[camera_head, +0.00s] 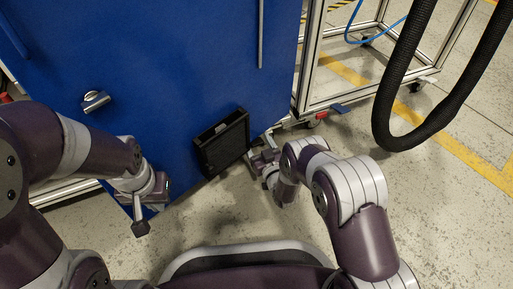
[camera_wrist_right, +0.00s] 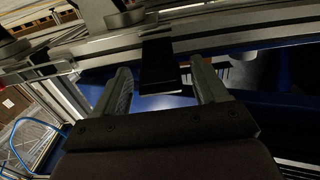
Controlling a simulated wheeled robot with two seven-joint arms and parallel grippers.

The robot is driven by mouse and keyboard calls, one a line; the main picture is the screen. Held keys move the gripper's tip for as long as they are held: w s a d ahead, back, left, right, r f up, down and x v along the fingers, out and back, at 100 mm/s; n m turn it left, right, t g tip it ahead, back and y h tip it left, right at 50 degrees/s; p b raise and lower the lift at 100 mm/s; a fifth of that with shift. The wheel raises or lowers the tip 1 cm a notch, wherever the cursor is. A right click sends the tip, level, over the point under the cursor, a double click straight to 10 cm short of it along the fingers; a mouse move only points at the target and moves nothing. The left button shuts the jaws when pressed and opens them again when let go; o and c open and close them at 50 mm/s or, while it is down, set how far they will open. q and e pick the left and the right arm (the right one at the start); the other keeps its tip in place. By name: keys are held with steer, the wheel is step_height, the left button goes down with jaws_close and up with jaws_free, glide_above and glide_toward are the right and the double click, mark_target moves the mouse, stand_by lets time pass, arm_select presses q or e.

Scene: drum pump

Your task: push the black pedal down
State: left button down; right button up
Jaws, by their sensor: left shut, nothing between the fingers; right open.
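In the right wrist view a flat black bar that looks like the pedal (camera_wrist_right: 160,66) reaches from a metal frame rail into the space between the two grey fingers of my right gripper (camera_head: 262,157). The fingers are apart; I cannot tell whether they touch the bar. In the head view my right gripper is low, beside the frame's lower corner, and I cannot make out the pedal there. My left gripper (camera_head: 140,228) is shut and empty, pointing down near the lower left edge of the blue panel (camera_head: 170,80).
A black open box (camera_head: 222,143) is fixed low on the blue panel. A metal handle (camera_head: 95,101) is on its left. A wheeled aluminium frame (camera_head: 330,95) with a caster (camera_head: 314,122) stands right of it. A thick black hose (camera_head: 395,95) hangs at right.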

steer(key=shift+w+a+r, duration=0.1)
steer(key=shift+w+a, duration=0.05)
steer(key=shift+w, duration=0.25)
jaws_close()
steer(key=shift+s+f+t, duration=0.25)
steer(key=shift+f+t, duration=0.15)
steer(key=shift+t, duration=0.2)
jaws_free()
